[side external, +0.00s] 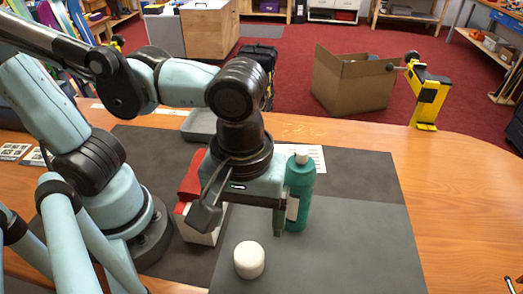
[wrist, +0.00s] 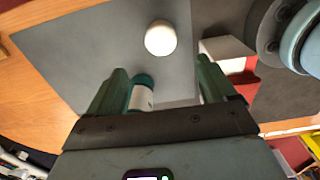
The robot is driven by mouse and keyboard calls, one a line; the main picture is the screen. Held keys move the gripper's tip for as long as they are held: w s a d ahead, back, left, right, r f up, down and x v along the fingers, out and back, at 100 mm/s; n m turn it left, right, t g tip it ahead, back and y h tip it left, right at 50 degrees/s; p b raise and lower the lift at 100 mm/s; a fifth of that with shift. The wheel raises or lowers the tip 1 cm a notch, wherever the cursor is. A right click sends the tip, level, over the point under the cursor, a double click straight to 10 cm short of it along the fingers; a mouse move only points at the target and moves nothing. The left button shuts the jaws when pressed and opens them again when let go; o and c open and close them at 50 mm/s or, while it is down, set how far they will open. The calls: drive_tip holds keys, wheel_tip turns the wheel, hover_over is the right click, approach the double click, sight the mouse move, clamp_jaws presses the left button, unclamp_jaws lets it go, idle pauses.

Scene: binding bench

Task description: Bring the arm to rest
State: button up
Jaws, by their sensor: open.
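My gripper (side external: 279,226) hangs over the grey mat (side external: 340,250), fingers pointing down. In the wrist view its two green fingers (wrist: 162,66) stand wide apart with nothing clamped between them. A teal bottle with a white cap (side external: 301,190) stands upright on the mat, close beside the visible finger. In the wrist view the bottle (wrist: 143,92) shows partly behind the left finger; whether they touch I cannot tell. A white rounded cylinder (side external: 249,260) stands on the mat, apart from the gripper. It also shows in the wrist view (wrist: 160,38).
A red and white box (side external: 191,180) stands left of the gripper, partly hidden by it. A grey tray (side external: 199,124) and a printed sheet (side external: 312,155) lie behind. A yellow and black clamp (side external: 428,95) stands at the far bench edge. The mat's right side is clear.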

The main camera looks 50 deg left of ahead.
drive_tip(key=w+a+r+m+t+h, duration=0.1)
drive_tip(key=w+a+r+m+t, duration=0.1)
drive_tip(key=w+a+r+m, duration=0.35)
drive_tip(key=w+a+r+m+t+h, duration=0.2)
drive_tip(key=w+a+m, duration=0.1)
drive_tip(key=w+m, duration=0.5)
drive_tip(key=a+f+n+t+y, duration=0.3)
drive_tip(key=a+f, duration=0.3)
drive_tip(key=a, duration=0.3)
drive_tip(key=shift+s+a+f+n, duration=0.2)
drive_tip(key=shift+s+a+n, duration=0.1)
drive_tip(key=shift+n, duration=0.55)
